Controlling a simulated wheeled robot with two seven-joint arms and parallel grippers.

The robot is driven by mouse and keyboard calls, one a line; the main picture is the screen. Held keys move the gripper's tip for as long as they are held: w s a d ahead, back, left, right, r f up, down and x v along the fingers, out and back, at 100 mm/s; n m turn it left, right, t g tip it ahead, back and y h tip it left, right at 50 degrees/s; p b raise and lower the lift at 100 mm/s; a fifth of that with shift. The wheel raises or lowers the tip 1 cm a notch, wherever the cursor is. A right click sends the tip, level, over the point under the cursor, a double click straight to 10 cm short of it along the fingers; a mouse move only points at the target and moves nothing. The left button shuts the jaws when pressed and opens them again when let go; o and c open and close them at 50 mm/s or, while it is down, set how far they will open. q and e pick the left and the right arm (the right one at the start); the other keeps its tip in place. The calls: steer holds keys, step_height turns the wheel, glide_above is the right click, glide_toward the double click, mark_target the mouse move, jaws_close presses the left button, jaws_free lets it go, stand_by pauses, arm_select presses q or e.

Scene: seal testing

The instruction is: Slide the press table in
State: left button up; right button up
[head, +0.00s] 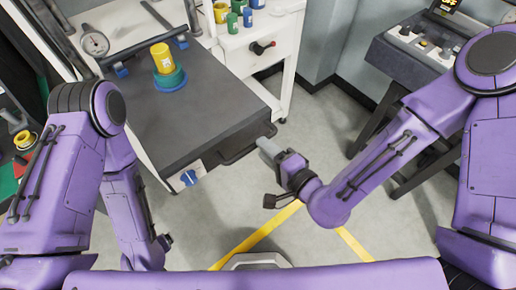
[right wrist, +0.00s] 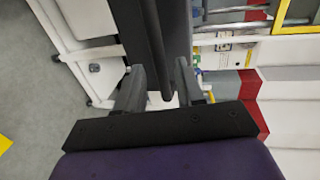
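The press table (head: 205,120) is a dark grey slab pulled out at the left of the head view. A dark bar handle (head: 240,154) runs along its front edge, and the bar also shows in the right wrist view (right wrist: 157,55). My right gripper (head: 264,145) is at the right end of this handle. In the right wrist view its two fingers (right wrist: 160,80) stand apart, with the bar reaching between them and a gap visible on the right side. A small dark part of my left gripper (head: 165,241) shows low beside the table; its fingers cannot be made out.
A yellow cylinder (head: 162,57) stands on green and blue rings (head: 170,80) on the table. A white cabinet (head: 262,48) stands behind right, and a grey console (head: 405,65) at the right. The floor between is clear.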

steer(key=x, duration=0.4)
steer(key=shift+c, duration=0.4)
jaws_close()
